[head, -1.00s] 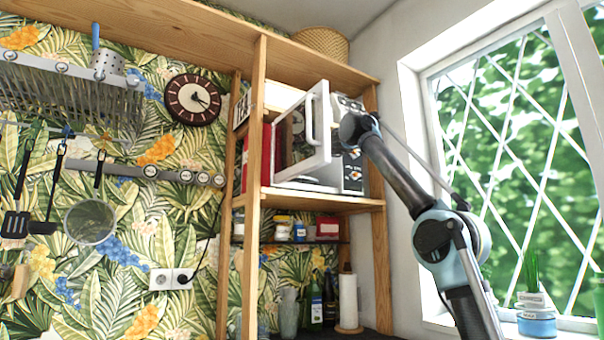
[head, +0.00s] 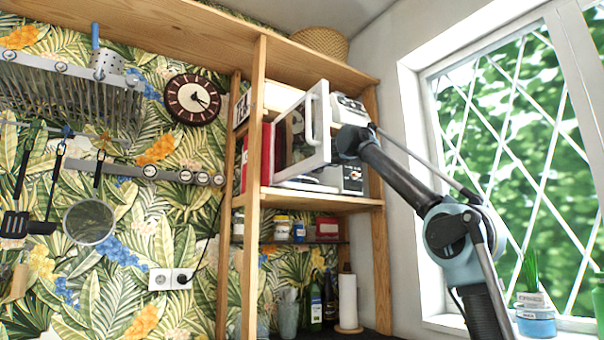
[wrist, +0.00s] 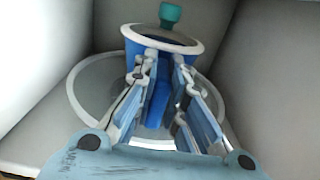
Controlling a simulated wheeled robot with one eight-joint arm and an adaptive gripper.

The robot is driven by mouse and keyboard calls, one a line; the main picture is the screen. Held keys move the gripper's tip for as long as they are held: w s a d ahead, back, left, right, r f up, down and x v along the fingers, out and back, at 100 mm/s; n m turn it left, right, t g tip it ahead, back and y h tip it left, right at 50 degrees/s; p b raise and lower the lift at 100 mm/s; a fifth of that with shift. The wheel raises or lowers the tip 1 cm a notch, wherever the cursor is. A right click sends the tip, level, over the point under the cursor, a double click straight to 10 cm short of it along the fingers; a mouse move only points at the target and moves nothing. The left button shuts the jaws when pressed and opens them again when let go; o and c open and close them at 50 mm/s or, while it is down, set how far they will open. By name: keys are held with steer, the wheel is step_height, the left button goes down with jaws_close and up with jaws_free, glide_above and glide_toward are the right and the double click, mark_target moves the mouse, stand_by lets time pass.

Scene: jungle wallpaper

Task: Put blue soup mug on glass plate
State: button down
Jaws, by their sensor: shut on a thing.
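The blue soup mug (wrist: 160,92) is in the wrist view, with a pale top and a teal knob (wrist: 170,12) at its far side. My gripper (wrist: 164,62) is shut on the mug, with one finger on each side of a blue part of it. The round glass plate (wrist: 82,92) lies around and below the mug on the pale floor of the microwave. I cannot tell if the mug's base touches the plate. In the head view the microwave door hides my gripper, the mug and the plate.
The microwave (head: 352,180) stands on a wooden shelf (head: 320,200) with its door (head: 318,125) swung open. In the wrist view its pale walls (wrist: 265,70) are close on both sides. A wooden post (head: 251,190) stands left of it, and a window (head: 520,150) is on the right.

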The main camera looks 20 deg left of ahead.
steer(key=shift+f, duration=0.1)
steer(key=c, duration=1.6)
jaws_free()
steer(key=shift+c, duration=0.2)
steer(key=shift+s+d, duration=0.1)
steer(key=v, duration=1.1)
steer(key=shift+s+d, duration=0.25)
steer(key=shift+d, duration=0.05)
